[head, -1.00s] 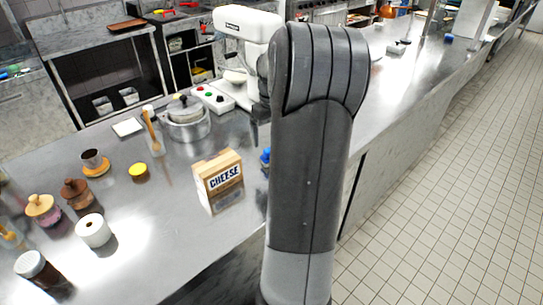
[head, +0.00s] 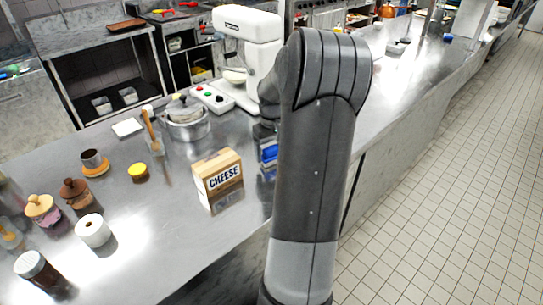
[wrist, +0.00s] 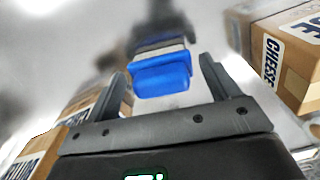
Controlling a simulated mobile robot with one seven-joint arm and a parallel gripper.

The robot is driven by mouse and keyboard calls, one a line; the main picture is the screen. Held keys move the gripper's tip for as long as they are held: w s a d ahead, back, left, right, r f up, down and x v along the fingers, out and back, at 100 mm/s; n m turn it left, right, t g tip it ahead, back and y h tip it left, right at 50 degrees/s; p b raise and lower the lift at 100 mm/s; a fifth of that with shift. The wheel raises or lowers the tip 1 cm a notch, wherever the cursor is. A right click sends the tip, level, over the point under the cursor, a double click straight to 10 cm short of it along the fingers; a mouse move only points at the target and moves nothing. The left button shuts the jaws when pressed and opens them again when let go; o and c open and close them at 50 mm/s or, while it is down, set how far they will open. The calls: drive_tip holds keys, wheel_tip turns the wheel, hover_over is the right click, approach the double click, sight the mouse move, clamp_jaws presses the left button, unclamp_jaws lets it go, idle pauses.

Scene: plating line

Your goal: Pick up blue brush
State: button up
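The blue brush (wrist: 162,75) shows in the wrist view as a blue block just beyond my fingertips, roughly centred between them. In the head view the blue brush (head: 269,154) is partly hidden behind my arm, to the right of the cheese box. My gripper (wrist: 160,85) is open, with its two dark fingers apart and nothing between them that I can see as held. In the head view my arm hides most of the gripper.
The cheese box (head: 217,174) stands left of the brush; a cheese box (wrist: 285,60) also shows close on the right in the wrist view. A white stand mixer (head: 250,50) and a pot (head: 185,120) stand behind. The steel counter (head: 160,220) is clear in front of the box.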

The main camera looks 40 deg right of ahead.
drive_tip(key=c, duration=0.8)
